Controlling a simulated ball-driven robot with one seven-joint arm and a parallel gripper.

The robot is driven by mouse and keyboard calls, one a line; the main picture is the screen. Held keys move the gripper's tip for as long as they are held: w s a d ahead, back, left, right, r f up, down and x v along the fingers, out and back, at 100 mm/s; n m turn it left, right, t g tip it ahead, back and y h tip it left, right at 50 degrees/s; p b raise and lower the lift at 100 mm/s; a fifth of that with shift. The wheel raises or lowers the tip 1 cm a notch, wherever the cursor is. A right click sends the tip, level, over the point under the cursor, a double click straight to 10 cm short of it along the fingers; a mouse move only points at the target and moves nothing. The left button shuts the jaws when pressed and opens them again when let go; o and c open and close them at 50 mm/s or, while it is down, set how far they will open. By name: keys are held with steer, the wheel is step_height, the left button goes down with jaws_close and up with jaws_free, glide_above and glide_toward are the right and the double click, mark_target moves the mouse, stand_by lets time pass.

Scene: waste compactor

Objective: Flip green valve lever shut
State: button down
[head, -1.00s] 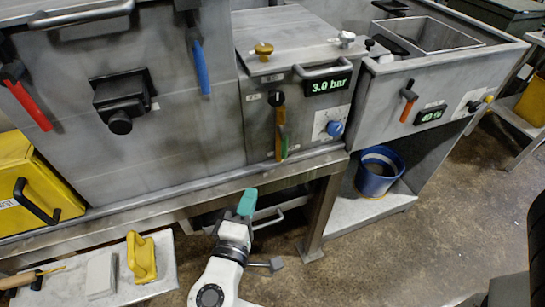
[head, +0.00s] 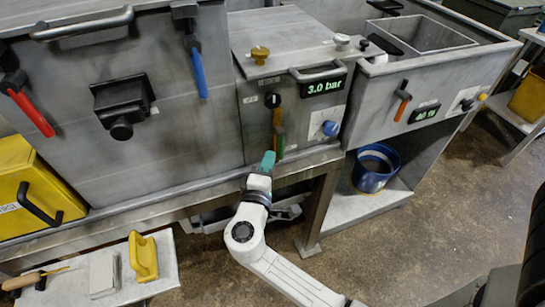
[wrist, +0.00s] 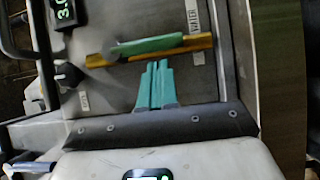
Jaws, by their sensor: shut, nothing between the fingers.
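The green valve lever (head: 281,142) hangs on the front of the metal box, beside an orange-yellow bar (head: 276,118). In the wrist view, the green lever (wrist: 150,45) lies along the orange-yellow bar (wrist: 200,41), close to a label reading WATER. My gripper (head: 269,157) has teal fingers and is just left of and below the lever's lower end in the head view. In the wrist view, my gripper (wrist: 157,66) is shut and empty, its tips just short of the lever and bar. I cannot tell whether they touch.
A 3.0 bar display (head: 324,86) and a blue knob (head: 330,128) sit right of the lever. A black knob (head: 273,100) is above it. A metal ledge (head: 215,190) runs below. A blue bucket (head: 371,172) stands on the lower shelf at right.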

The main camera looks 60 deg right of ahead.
steer(key=shift+s+d, duration=0.2)
steer(key=shift+d, duration=0.35)
steer(key=shift+f, duration=0.1)
steer(key=shift+s+d+f+n+b, duration=0.1)
steer(key=shift+d+n+b, duration=0.05)
steer(key=shift+n+b, duration=0.2)
